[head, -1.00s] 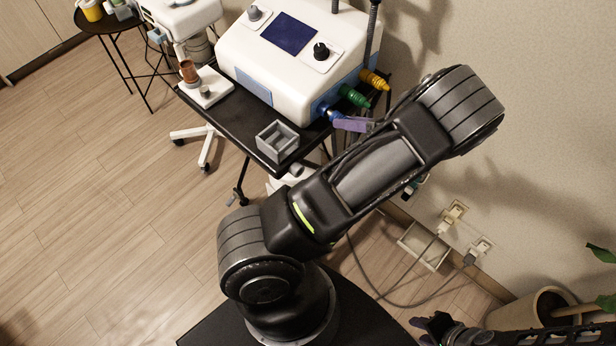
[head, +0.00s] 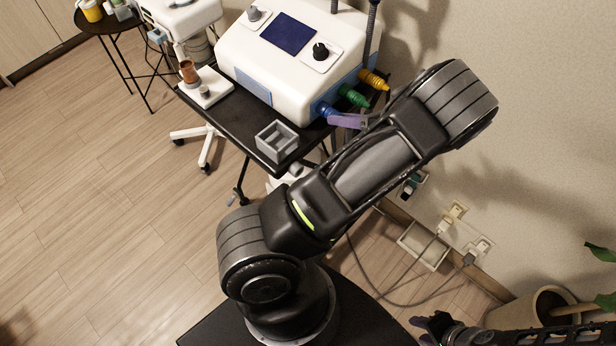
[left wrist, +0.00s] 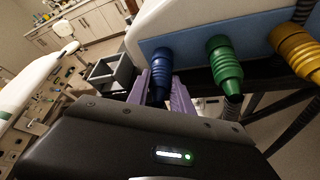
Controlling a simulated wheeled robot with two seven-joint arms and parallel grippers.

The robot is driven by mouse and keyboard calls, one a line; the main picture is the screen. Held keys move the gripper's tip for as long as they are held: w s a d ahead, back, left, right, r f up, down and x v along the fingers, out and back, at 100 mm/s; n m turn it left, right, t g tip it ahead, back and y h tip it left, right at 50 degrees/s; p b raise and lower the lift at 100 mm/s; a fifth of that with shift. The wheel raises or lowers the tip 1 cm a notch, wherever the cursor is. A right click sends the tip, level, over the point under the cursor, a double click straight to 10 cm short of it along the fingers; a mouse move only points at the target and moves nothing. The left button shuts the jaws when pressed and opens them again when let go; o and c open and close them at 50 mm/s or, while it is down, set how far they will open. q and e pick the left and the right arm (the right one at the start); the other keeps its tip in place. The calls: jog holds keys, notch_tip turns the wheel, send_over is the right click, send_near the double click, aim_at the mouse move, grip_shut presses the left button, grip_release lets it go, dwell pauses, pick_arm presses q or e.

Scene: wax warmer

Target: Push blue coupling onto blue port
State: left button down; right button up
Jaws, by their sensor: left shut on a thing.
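The blue coupling (head: 326,110) is at the right side of the white machine (head: 285,60), near its lower edge. In the left wrist view the blue coupling (left wrist: 160,68) stands between the purple fingers of my left gripper (left wrist: 162,92), which is shut on it. Its far end meets the light-blue side panel (left wrist: 195,38); the blue port is hidden behind it, and I cannot tell whether a gap is left. In the head view my left gripper (head: 345,121) shows as purple fingers. My right gripper (head: 434,324) is at the bottom right, far from the machine; its jaws are unclear.
A green coupling (head: 353,96) and a yellow coupling (head: 374,80) stick out beside the blue one. A grey open box (head: 277,140) stands on the black cart's front corner. The wall (head: 540,130) is close on the right.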

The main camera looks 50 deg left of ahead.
pick_arm(q)
jog(key=shift+a, duration=0.15)
jog(key=c, duration=1.1)
grip_release()
jog(key=shift+o, duration=0.2)
jog(key=v, duration=0.8)
dwell(0.5)
dwell(0.4)
